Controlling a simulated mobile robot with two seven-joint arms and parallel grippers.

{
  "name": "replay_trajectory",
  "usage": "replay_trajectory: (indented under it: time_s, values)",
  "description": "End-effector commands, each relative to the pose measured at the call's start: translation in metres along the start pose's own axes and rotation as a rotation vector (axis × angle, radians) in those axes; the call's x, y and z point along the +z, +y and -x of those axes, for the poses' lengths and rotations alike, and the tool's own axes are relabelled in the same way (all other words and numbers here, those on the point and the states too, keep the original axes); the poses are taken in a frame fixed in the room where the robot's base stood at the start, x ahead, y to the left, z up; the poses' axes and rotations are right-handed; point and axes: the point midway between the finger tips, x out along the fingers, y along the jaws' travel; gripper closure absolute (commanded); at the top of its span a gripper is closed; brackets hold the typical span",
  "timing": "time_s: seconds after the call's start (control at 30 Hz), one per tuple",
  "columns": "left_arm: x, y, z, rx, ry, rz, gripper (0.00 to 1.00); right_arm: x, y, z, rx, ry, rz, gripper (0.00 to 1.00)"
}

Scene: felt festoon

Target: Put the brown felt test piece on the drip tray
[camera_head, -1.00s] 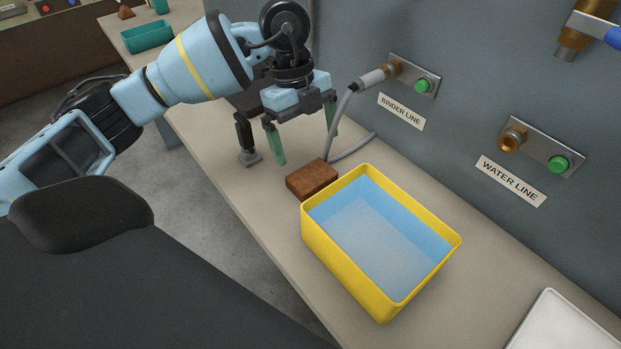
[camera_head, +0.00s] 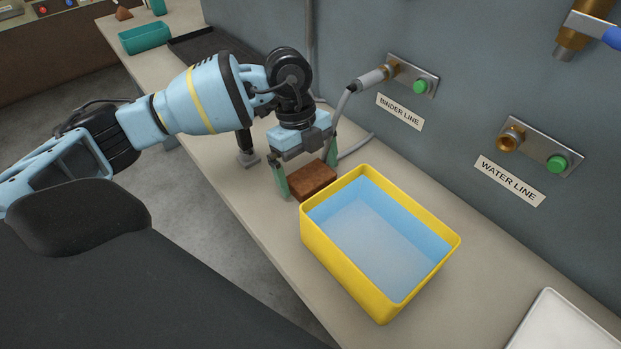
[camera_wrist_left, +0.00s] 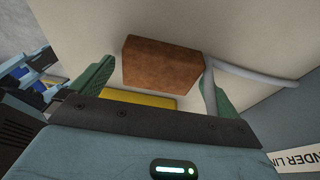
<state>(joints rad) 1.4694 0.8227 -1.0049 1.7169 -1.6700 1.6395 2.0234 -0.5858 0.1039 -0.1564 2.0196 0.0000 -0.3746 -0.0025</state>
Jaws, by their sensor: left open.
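The brown felt test piece (camera_head: 313,182) is a brown block on the bench, just behind the yellow tub. It also shows in the left wrist view (camera_wrist_left: 162,66), between the two green fingers. My left gripper (camera_head: 306,170) is open, with one finger on each side of the block. Whether a finger touches it I cannot tell. A dark, flat tray (camera_head: 192,49) lies at the far end of the bench, partly hidden by my left arm. A white tray (camera_head: 562,325) is cut off at the bottom right. Which one is the drip tray I cannot tell. My right gripper is not in view.
The yellow tub (camera_head: 315,240) with blue liquid stands close to the block. A grey hose (camera_head: 342,118) from the binder line runs down beside the gripper. A black stand (camera_head: 245,150) is on the bench left of it. A teal bin (camera_head: 145,39) is further back.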

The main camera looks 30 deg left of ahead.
Motion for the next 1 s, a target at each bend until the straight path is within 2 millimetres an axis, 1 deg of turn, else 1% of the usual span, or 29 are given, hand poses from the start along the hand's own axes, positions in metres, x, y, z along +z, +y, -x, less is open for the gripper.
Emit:
replay_trajectory:
  time_s: [0.03,0.1,0.3,0.33,0.67,0.87,1.0]
  values:
    - [0.0,0.0,-0.004,0.001,0.001,0.0,0.0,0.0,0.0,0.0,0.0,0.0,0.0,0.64]
    - [0.0,0.0,-0.007,0.0,0.001,0.0,0.0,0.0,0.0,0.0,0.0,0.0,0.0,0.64]
    - [0.0,0.0,-0.007,0.0,0.0,0.0,0.0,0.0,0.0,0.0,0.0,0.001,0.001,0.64]
    - [0.0,0.0,-0.007,0.0,0.0,0.0,0.01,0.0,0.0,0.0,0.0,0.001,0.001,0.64]
    - [0.0,0.0,-0.007,-0.001,0.0,0.0,0.44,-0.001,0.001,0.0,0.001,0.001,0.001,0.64]
    - [0.0,0.0,-0.006,-0.001,0.0,-0.001,0.45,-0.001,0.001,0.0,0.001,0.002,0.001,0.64]
    - [-0.003,-0.001,0.004,-0.003,0.0,-0.002,0.45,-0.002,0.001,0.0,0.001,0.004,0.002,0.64]
